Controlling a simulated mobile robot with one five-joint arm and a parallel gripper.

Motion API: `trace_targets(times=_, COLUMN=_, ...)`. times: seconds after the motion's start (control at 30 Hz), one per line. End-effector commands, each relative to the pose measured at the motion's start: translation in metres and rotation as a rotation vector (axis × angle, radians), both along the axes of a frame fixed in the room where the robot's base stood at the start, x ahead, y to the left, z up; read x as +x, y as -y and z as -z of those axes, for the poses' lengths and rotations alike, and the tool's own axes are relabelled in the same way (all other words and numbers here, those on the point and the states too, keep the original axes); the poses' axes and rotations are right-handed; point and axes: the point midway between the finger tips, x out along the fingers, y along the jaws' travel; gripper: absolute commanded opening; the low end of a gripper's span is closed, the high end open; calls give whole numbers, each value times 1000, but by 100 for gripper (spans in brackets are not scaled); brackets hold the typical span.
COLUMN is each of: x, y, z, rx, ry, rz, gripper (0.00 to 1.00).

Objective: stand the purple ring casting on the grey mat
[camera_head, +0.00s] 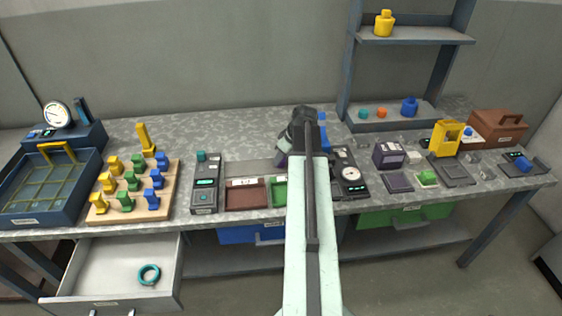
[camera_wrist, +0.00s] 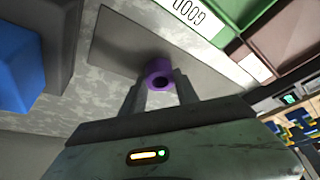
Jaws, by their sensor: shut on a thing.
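My gripper (camera_wrist: 160,90) is shut on the purple ring casting (camera_wrist: 158,68), which sits between the fingertips with its dark hole facing the wrist camera. In the wrist view the ring is in front of the grey mat (camera_wrist: 120,38), a plain darker rectangle on the speckled bench. I cannot tell whether the ring touches the mat or is just above it. In the head view the mat (camera_head: 245,168) lies behind the brown and green trays. There my arm hides most of the gripper, and only a bit of purple (camera_head: 281,160) shows left of it.
The green tray (camera_wrist: 225,20) labelled GOOD and the brown tray (camera_wrist: 275,40) border the mat. A blue block-like thing (camera_wrist: 25,65) stands at the left of the wrist view. A gauge device (camera_head: 350,175) is right of my arm. The bench behind the mat is clear.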

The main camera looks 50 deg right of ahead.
Motion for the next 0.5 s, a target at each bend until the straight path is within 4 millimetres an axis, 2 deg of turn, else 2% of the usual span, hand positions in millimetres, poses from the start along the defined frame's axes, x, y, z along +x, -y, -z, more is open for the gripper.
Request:
trace_targets(times=0.2, x=-1, y=1, z=3, rx=0, ry=0, rz=2, gripper=0)
trace_targets(times=0.23, x=-1, y=1, z=3, rx=0, ry=0, rz=2, gripper=39)
trace_targets(times=0.3, x=-1, y=1, z=1, rx=0, ry=0, rz=2, gripper=58)
trace_targets(times=0.5, x=-1, y=1, z=1, rx=0, ry=0, rz=3, gripper=58)
